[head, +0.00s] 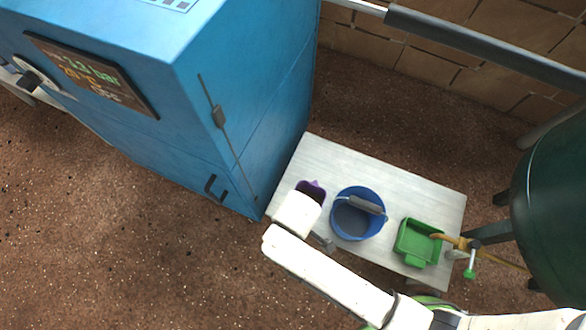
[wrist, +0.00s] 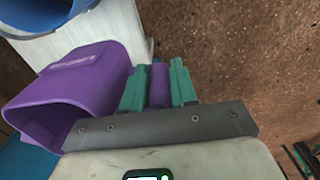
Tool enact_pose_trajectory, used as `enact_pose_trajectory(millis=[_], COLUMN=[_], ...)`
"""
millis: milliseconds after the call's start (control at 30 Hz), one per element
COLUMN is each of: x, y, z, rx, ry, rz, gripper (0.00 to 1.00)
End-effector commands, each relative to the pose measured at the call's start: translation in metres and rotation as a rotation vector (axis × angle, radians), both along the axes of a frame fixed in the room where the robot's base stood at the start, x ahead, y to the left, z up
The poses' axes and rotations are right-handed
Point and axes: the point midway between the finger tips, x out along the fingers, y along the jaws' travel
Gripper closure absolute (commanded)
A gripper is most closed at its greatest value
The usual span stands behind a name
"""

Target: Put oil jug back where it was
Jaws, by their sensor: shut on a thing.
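The oil jug appears to be the purple vessel (wrist: 72,88), with its open mouth toward the lower left of the wrist view. My gripper (wrist: 158,76) has its two green fingers on either side of the jug's purple handle and is shut on it. In the head view a part of the purple jug (head: 313,188) shows past my white wrist, at the left end of the pale bench (head: 328,152). My wrist hides the rest of it and the fingers there. I cannot tell whether the jug touches the bench.
A blue bucket (head: 349,222) with a grey grip stands on the bench's middle, close right of the jug. A green tray (head: 407,246) sits at the right end near a tap (head: 458,254). A blue cabinet (head: 240,120) borders the left; a dark green tank (head: 555,200) the right.

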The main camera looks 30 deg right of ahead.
Motion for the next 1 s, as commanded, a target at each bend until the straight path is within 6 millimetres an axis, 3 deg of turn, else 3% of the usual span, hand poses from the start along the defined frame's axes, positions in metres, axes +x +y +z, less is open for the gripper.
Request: enact_pose_trajectory(millis=[33,133,333,767,1000], x=[-0.015,-0.031,-0.038,0.045,0.073], y=[0.008,0.02,0.028,-0.004,-0.016], z=[-0.012,-0.02,-0.028,-0.069,-0.11], rx=[-0.001,-0.001,-0.002,-0.004,-0.004], ry=[0.003,0.001,-0.004,-0.005,-0.003], rz=[0.013,0.027,0.034,0.033,0.035], gripper=[1.0,1.0,1.0,1.0,1.0])
